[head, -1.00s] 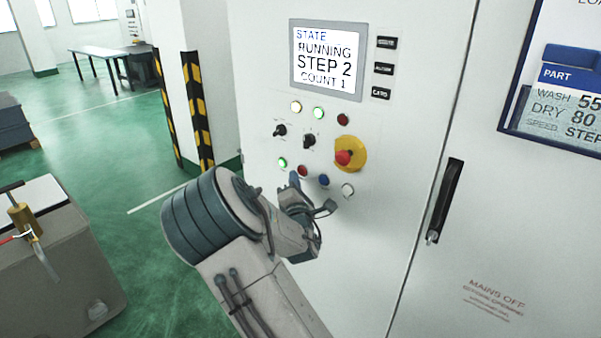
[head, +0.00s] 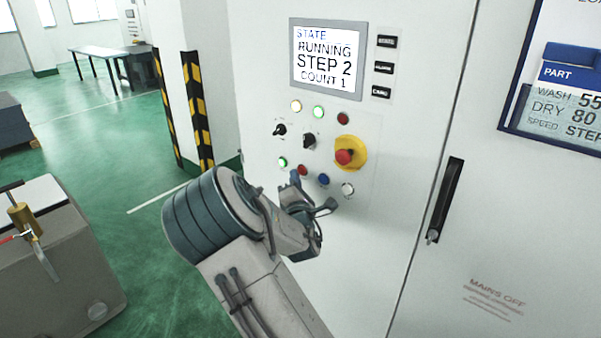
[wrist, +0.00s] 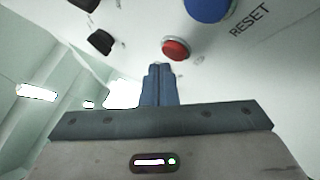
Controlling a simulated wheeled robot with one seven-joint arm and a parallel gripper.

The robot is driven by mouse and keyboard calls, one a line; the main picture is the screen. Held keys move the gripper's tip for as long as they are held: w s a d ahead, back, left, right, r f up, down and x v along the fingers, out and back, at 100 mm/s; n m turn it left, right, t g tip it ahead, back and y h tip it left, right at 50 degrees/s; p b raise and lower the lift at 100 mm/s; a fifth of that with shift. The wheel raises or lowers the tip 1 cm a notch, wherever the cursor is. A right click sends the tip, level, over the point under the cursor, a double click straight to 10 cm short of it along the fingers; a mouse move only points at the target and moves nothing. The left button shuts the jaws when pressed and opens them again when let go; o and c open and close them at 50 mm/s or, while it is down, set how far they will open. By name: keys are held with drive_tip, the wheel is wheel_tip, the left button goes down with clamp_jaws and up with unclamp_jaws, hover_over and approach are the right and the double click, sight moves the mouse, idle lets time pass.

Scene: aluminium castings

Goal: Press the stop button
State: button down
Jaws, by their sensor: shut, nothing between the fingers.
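The small red button (head: 302,169) sits in the lower button row on the white cabinet; I take it as the stop button, though no label is readable. It also shows in the wrist view (wrist: 175,48), just beyond my fingertips. My gripper (head: 294,177) is at the panel, just below and left of the red button in the head view. In the wrist view its two blue-grey fingers (wrist: 160,70) are together with nothing between them. Contact with the button cannot be told. The display (head: 326,59) reads RUNNING, STEP 2, COUNT 1.
A blue button (head: 323,179), labelled RESET in the wrist view, is right of the red one. A green-lit button (head: 283,162) is left. A red mushroom button (head: 344,157) on a yellow plate is above right. Selector knobs (head: 309,140) sit above. A door handle (head: 446,200) is farther right.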

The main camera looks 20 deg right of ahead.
drive_tip(key=shift+w+d, duration=0.2)
drive_tip(key=shift+w+d+b, duration=0.2)
drive_tip(key=shift+d+b, duration=0.15)
drive_tip(key=shift+d, duration=0.05)
idle(0.9)
drive_tip(key=shift+a, duration=0.15)
drive_tip(key=shift+s+a, duration=0.5)
drive_tip(key=shift+a, duration=0.05)
drive_tip(key=s+a, duration=0.1)
drive_tip(key=a, duration=0.1)
drive_tip(key=s+a, duration=0.2)
idle(0.4)
idle(0.5)
